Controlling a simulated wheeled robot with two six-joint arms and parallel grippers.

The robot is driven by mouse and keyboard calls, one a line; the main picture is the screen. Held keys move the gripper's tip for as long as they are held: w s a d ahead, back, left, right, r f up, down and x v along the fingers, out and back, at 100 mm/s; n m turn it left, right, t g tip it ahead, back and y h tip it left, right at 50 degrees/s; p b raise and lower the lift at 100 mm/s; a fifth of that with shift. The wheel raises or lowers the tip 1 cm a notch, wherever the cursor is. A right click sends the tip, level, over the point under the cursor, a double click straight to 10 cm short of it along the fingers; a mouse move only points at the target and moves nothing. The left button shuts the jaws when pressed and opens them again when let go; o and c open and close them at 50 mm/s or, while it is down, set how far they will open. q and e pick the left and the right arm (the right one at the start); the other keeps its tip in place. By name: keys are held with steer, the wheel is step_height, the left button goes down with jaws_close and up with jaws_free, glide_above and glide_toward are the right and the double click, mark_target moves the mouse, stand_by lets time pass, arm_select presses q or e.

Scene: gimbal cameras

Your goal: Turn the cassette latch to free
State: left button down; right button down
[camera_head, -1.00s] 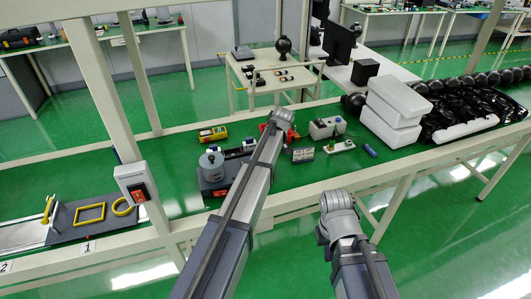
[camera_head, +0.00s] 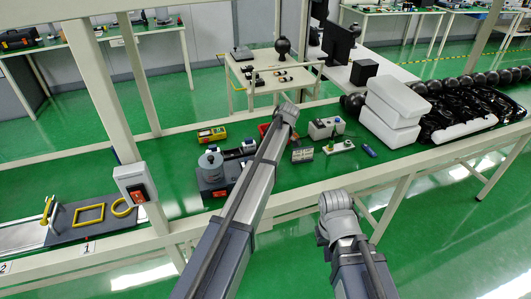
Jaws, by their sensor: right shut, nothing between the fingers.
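I cannot pick out a cassette latch for certain. A dark device with a grey round container (camera_head: 210,160) on it stands on the green bench, left of my left arm. My left arm crosses the bench and its far joint is near a red object (camera_head: 264,129), which it partly hides. No fingers of my left gripper show. My right arm is at the lower centre, in front of the bench's front rail. My right gripper (camera_head: 338,203) is shut and empty; its fingertips are hard to make out, and it touches nothing that I can see.
A yellow device (camera_head: 212,134) is behind the grey container. A grey box (camera_head: 327,128), a small white board (camera_head: 339,146) and a blue cylinder (camera_head: 368,151) lie right of my left arm. White blocks (camera_head: 392,105) stand farther right. A switch box (camera_head: 136,184) is on the left post.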

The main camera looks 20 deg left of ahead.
arm_select(q)
steer(key=c, duration=0.6)
jaws_free()
steer(key=shift+r, duration=0.15)
steer(key=p+v, duration=0.7)
steer(key=shift+d+r, duration=0.15)
steer(key=shift+r, duration=0.1)
